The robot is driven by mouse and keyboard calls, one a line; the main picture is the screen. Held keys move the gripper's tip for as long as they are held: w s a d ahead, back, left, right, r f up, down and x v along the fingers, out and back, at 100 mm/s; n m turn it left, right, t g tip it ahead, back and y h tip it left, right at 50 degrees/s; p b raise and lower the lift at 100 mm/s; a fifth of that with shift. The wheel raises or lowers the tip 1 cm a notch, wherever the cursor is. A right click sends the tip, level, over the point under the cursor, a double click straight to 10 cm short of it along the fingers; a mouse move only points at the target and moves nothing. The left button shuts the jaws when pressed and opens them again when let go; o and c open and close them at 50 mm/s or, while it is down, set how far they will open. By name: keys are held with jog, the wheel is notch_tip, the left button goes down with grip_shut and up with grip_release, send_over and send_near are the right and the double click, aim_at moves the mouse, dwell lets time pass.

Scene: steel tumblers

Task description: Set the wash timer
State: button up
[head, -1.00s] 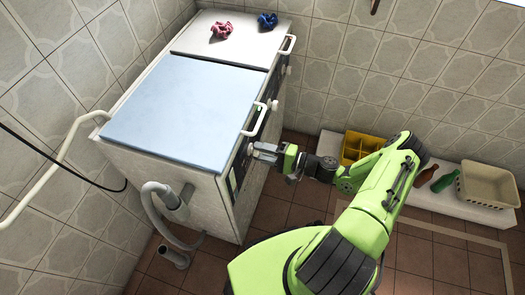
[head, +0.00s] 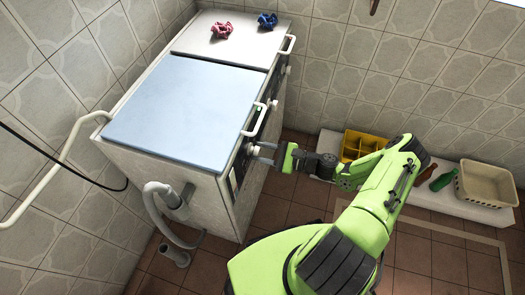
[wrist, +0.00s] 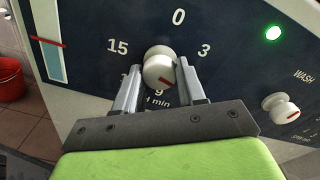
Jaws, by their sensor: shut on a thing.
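The timer knob (wrist: 158,66) is white and round with a red mark on its face. Its dial reads 0, 3, 9 and 15 around it, with "min" below. The mark points to the lower right, below the 3; the numeral there is hidden by a finger. My gripper (head: 266,153) is at the washing machine's (head: 205,195) front panel, its two fingers on either side of the knob and shut on it. A green lamp (wrist: 273,33) is lit at the upper right of the panel.
A second knob (wrist: 280,107) marked WASH is right of the timer. Lid handles (head: 254,119) jut above the panel. A red bucket (wrist: 10,80) stands at left. A low white bench holds a yellow crate (head: 360,142), bottles and a beige basket (head: 487,184).

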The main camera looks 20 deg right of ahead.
jog(key=shift+f+m, duration=0.15)
jog(key=shift+m, duration=0.45)
jog(key=shift+s, duration=0.1)
jog(key=o, duration=1.1)
jog(key=shift+c, duration=0.2)
jog(key=f+p+v, duration=0.1)
jog(key=p+v, duration=0.1)
jog(key=v, duration=1.3)
jog(key=shift+d+r, duration=0.4)
jog(key=shift+r, duration=0.15)
jog(key=shift+s, duration=0.15)
